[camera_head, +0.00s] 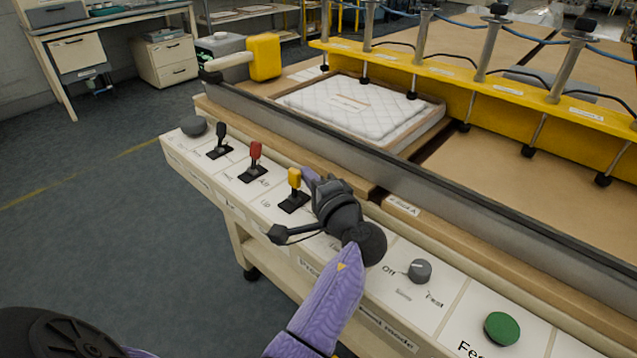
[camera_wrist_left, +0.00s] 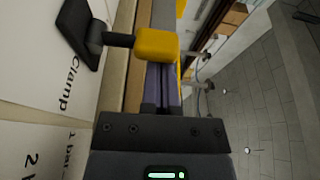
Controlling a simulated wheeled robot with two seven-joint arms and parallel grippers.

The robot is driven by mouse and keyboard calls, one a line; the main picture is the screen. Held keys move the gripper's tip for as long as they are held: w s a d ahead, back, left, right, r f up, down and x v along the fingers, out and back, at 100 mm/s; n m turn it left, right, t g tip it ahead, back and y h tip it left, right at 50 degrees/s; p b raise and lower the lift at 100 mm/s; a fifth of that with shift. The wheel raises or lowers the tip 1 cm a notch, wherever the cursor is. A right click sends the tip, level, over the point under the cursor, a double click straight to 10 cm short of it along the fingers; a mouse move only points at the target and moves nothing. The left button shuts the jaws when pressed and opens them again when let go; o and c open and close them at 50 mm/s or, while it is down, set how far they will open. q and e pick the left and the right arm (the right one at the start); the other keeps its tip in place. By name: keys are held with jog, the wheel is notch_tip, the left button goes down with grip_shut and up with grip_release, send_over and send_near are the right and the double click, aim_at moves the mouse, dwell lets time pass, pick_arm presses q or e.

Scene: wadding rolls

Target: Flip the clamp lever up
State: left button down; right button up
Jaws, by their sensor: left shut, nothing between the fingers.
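The clamp lever (camera_head: 294,180) has a yellow knob on a short dark stem in a black base plate on the white control panel. In the left wrist view its yellow knob (camera_wrist_left: 158,45) shows near the fingertips, and its black base sits by a "Clamp" label. My left gripper (camera_head: 308,176) is just right of the lever in the head view, close to the knob. Its purple fingers (camera_wrist_left: 167,88) are together with nothing between them. I cannot tell whether they touch the knob. My right gripper is not in view.
A red lever (camera_head: 256,155) and a black lever (camera_head: 221,139) stand left on the panel. A grey knob (camera_head: 419,271) and a green button (camera_head: 502,328) lie to the right. A grey rail (camera_head: 440,179) runs behind the panel, before a white quilted pad (camera_head: 350,100).

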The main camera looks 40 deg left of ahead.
pick_arm(q)
jog(key=s+n+y+b, duration=0.1)
jog(key=n, duration=0.1)
jog(key=shift+s+a+n+b, duration=0.1)
jog(key=shift+s+n+b, duration=0.05)
jog(key=shift+n+b, duration=0.2)
jog(key=shift+s+r, duration=0.1)
jog(key=shift+s, duration=0.2)
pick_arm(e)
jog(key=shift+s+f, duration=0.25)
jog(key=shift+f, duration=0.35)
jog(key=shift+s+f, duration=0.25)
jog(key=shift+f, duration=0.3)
pick_arm(q)
jog(key=shift+s, duration=0.1)
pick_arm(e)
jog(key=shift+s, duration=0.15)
